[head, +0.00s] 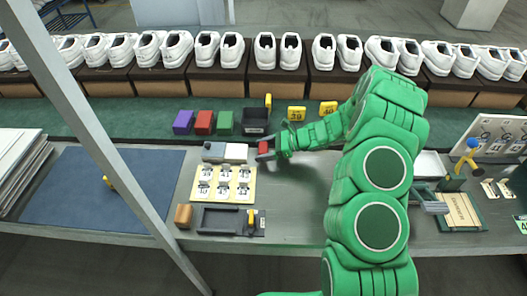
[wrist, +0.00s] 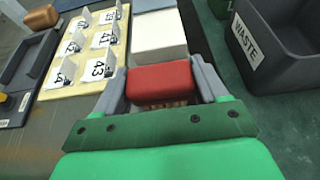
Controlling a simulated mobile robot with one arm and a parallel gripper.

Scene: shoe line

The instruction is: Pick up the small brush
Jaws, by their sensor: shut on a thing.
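The small brush (wrist: 160,78) has a red back with tan bristles showing at its near side. My gripper (wrist: 162,84) is shut on it, with one grey finger on each side. In the head view my gripper (head: 264,152) is over the bench, just right of a grey and white block, and the red of the brush (head: 263,147) shows between its fingers. I cannot tell whether the brush is clear of the bench top. Its underside is mostly hidden by the gripper.
The grey and white block (head: 236,152) is close at the left. A board with numbered cards (head: 222,195) and a dark tray (head: 213,219) lie nearer the front. A dark WASTE bin (wrist: 250,60) stands behind. White shoes (head: 265,52) line the back.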

